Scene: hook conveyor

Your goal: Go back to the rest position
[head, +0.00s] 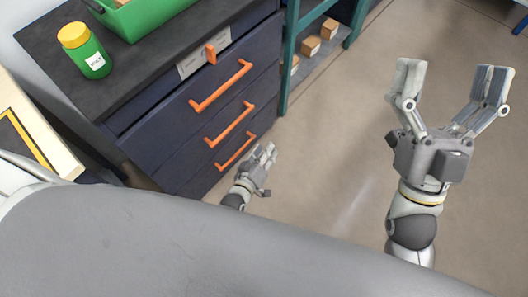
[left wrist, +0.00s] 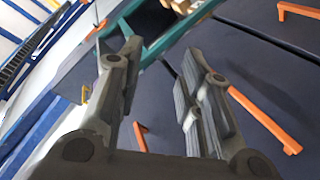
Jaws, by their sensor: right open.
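My left gripper (head: 264,156) is small and low in the head view, in front of the dark drawer cabinet (head: 190,140) and apart from its handles. In the left wrist view its fingers (left wrist: 155,75) stand apart with nothing between them, so it is open and empty. My right gripper (head: 445,82) is raised at the right of the head view, over bare floor. Its fingers are spread wide and it holds nothing.
The cabinet has orange handles (head: 221,86) and carries a green bin (head: 135,15) and a green jar with a yellow lid (head: 86,52). A teal-framed shelf (head: 287,65) with small boxes (head: 311,46) stands beside it. The floor (head: 330,150) between the grippers is clear.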

